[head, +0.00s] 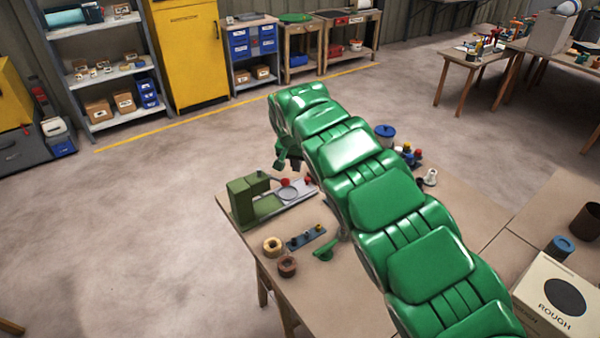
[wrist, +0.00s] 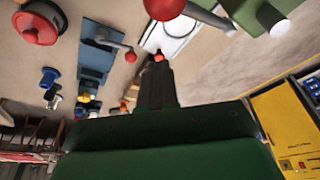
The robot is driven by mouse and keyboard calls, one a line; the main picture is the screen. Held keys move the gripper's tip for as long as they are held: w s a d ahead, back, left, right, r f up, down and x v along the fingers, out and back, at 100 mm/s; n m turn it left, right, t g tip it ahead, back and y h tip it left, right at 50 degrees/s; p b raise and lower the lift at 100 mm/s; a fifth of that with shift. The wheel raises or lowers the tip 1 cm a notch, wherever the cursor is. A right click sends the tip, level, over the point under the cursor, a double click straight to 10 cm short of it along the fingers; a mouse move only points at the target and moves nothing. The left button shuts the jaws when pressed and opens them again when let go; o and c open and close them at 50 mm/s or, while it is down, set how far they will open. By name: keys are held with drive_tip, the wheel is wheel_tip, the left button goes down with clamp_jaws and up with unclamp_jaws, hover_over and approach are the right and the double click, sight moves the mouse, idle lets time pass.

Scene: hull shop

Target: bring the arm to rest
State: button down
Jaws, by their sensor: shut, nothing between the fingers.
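My green segmented arm stretches across the workbench (head: 330,297) in the head view, from the lower right up toward the bench's far edge. My gripper (head: 295,163) hangs at the arm's far end, above the back of the bench by a green machine (head: 243,200) with a red knob. In the wrist view my dark gripper (wrist: 158,60) points up the picture. Its fingers are together with nothing visible between them. A small red tip shows right at the fingertips, and I cannot tell what it belongs to.
On the bench are a tan ring (head: 272,246), a brown ring (head: 287,266), a blue strip with small parts (head: 306,237) and a green scoop-like piece (head: 324,250). A blue-lidded container (head: 385,133) is beyond my arm. A box marked ROUGH (head: 556,294) stands right. Open floor (head: 150,230) lies left.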

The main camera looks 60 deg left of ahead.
drive_tip(key=shift+s+r, duration=0.15)
drive_tip(key=shift+r, duration=0.3)
idle(0.4)
